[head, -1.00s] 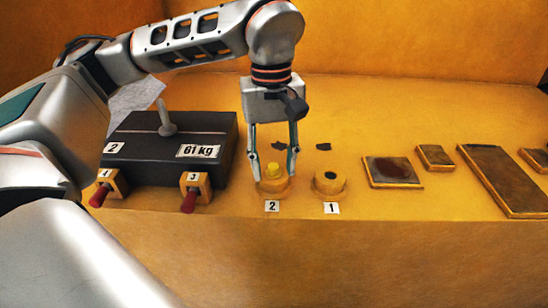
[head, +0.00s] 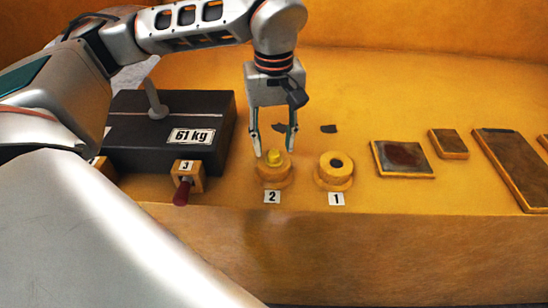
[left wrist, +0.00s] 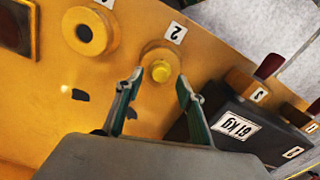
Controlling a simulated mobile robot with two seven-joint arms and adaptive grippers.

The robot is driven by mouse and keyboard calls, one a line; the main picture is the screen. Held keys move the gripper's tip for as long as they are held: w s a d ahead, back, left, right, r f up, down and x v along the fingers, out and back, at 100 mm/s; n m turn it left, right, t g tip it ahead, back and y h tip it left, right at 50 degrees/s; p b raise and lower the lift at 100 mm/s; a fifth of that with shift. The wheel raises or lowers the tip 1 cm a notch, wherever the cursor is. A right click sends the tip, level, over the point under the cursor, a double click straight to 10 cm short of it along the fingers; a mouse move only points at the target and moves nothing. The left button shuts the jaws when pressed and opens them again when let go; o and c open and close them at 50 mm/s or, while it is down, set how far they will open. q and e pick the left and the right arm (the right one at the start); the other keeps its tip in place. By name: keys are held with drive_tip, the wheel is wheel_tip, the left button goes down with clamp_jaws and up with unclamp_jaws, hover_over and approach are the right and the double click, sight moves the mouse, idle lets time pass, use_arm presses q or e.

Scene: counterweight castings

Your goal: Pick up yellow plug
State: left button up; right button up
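The yellow plug (head: 273,155) sits in the round yellow socket labelled 2 (head: 273,176). It also shows in the left wrist view (left wrist: 161,71), seated in its socket (left wrist: 158,55). My left gripper (head: 273,153) is open and points down, its fingers on either side of the plug in the head view. In the left wrist view the open fingers (left wrist: 159,84) point toward the plug with nothing between them. My right gripper is not in view.
An empty socket labelled 1 (head: 336,168) stands to the right. A black 61 kg block (head: 215,155) with a grey lever and a red-handled switch 3 (head: 185,181) stand at left. Flat framed plates (head: 403,158) lie further right. The ledge's front edge is close.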

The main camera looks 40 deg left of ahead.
use_arm(q)
drive_tip(key=shift+f, duration=1.05)
drive_tip(key=c, duration=1)
